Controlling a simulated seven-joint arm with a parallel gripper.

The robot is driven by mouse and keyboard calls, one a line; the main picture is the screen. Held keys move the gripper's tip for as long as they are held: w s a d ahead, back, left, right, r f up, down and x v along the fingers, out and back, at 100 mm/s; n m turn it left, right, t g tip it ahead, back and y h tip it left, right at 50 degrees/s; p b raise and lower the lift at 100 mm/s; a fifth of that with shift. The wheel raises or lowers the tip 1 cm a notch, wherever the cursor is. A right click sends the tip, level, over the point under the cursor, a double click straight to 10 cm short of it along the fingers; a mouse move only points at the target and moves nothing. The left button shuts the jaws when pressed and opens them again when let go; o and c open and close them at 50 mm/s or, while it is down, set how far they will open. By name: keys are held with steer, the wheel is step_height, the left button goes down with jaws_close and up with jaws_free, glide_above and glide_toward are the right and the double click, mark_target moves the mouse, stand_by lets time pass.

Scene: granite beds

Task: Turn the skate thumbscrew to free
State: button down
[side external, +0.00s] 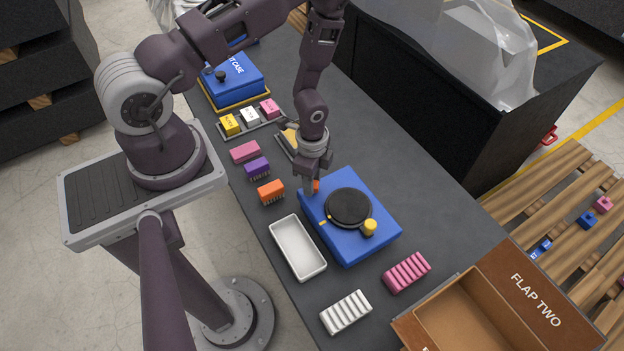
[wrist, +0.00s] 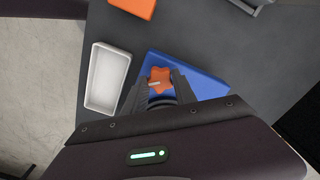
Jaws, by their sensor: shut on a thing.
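The skate is a blue block (side external: 372,244) with a black round turntable (side external: 348,208) on top, lying on the dark bench. A small yellow knob (side external: 369,228) stands at its near right, and a small yellow mark shows at the disc's left edge. The thumbscrew is an orange lobed knob (wrist: 159,79) at the block's far corner; only a bit of it shows in the side view (side external: 316,186). My gripper (side external: 312,187) points down over that corner and is shut on the orange thumbscrew. The fingers show on both sides of the knob in the wrist view, which has a pale mark on it.
A white tray (side external: 281,233) lies close to the block's left. Pink (side external: 245,152), purple (side external: 257,168) and orange (side external: 271,191) blocks line the bench edge. White (side external: 346,312) and pink (side external: 407,272) ribbed pieces lie in front, near an open cardboard box (side external: 453,316).

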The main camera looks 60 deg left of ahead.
steer(key=n, duration=0.4)
steer(key=shift+n, duration=0.4)
steer(key=n, duration=0.3)
steer(key=shift+n, duration=0.3)
steer(key=n, duration=0.4)
steer(key=shift+n, duration=2.1)
steer(key=c, duration=1)
jaws_free()
